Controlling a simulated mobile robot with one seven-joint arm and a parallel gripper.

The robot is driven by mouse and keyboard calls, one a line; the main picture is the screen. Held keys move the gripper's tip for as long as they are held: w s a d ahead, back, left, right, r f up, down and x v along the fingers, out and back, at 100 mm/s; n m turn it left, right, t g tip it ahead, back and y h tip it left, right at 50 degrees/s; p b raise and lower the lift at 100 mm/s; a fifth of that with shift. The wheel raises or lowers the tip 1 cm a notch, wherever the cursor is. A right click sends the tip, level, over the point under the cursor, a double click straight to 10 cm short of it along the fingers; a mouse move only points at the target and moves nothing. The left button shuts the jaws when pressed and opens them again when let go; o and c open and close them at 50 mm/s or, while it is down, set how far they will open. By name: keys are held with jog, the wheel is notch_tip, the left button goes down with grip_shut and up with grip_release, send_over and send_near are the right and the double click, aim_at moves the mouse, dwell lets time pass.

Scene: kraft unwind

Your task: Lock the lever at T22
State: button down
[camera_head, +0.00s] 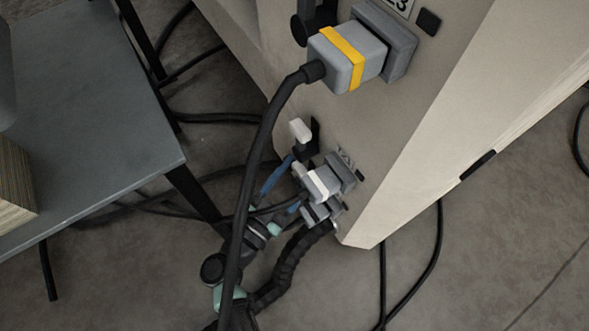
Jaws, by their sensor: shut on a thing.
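The lever (314,134) is a small dark part low on the beige cabinet, beside the upper left of a grey connector with a white band (322,183). My gripper (301,150) is at this lever, with pale tips and blue parts behind them. It appears shut on the lever's dark knob, which is mostly covered. The label above the grey connector is partly hidden and too small to read. I cannot tell the lever's exact angle or whether it is locked.
A larger grey connector with a yellow band (344,58) sits higher on the cabinet (440,110), beside another black lever (302,28). Its thick black cable (252,165) hangs in front of my arm. A grey table (95,120) stands left. Cables lie on the floor.

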jog(key=shift+s, duration=0.1)
jog(key=c, duration=0.5)
grip_release()
jog(key=shift+c, duration=0.2)
jog(key=p+v, duration=0.5)
jog(key=v, duration=0.8)
